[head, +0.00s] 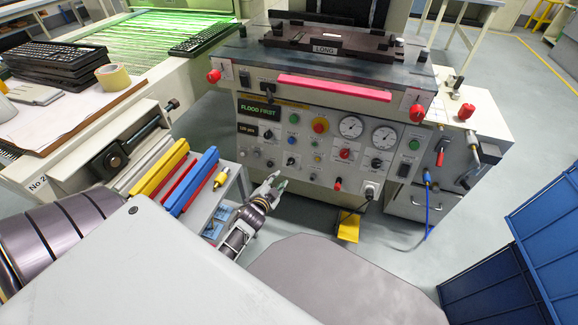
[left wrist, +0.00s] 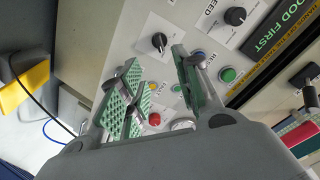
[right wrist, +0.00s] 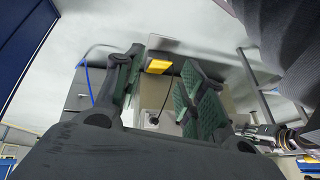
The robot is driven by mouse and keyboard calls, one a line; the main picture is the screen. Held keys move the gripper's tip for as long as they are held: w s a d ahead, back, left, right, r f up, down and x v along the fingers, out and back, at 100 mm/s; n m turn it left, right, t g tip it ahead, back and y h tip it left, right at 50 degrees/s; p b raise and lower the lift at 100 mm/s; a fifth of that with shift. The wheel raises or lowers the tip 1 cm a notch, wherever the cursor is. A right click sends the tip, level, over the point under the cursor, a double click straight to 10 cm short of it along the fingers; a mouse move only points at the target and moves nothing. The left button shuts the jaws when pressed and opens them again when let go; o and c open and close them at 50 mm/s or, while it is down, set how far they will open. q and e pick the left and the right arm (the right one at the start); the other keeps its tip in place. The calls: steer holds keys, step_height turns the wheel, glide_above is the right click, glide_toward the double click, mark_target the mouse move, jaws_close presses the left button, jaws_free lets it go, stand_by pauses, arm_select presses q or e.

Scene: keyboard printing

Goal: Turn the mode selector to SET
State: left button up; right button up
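The grey control panel (head: 330,181) carries several knobs and buttons. Their small labels are unreadable, so I cannot be sure which is the mode selector. A black pointer knob (head: 291,161) on a white plate sits at the panel's lower left. In the left wrist view what looks like the same knob (left wrist: 159,40) shows just beyond and between the fingertips. My left gripper (head: 272,184) is open and empty, below and left of that knob in the head view, fingers towards the panel (left wrist: 157,58). My right gripper (right wrist: 163,60) is open and empty, and outside the head view.
A second black knob (left wrist: 235,16) and a green button (left wrist: 227,75) lie close by. A pink squeegee bar (head: 333,88) tops the panel. A yellow pedal (head: 349,226) and black cable are below. Blue crates (head: 500,272) stand right. Red, yellow and blue bars (head: 189,181) lie left.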

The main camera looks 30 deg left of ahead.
arm_select(q)
steer(key=shift+w, duration=0.2)
arm_select(e)
steer(key=shift+f, duration=0.15)
arm_select(q)
steer(key=b, duration=0.3)
glide_toward(290, 164)
steer(key=shift+w, duration=1.15)
steer(key=shift+a+f+b+x, duration=0.15)
steer(key=shift+b+x, duration=0.2)
steer(key=shift+x, duration=0.65)
steer(key=shift+a+f+b+x, duration=0.15)
steer(key=shift+b+x, duration=0.15)
steer(key=shift+x, duration=0.65)
steer(key=shift+b+x, duration=0.45)
steer(key=shift+x, duration=0.6)
steer(key=shift+w, duration=0.2)
arm_select(e)
step_height(290, 164, down, 9)
steer(key=a+t+y, duration=0.1)
steer(key=a, duration=0.1)
steer(key=shift+w+m+t, duration=0.15)
steer(key=shift+m+t, duration=0.25)
arm_select(q)
jaws_close()
arm_select(e)
steer(key=shift+w+r, duration=0.2)
steer(key=shift+w, duration=0.15)
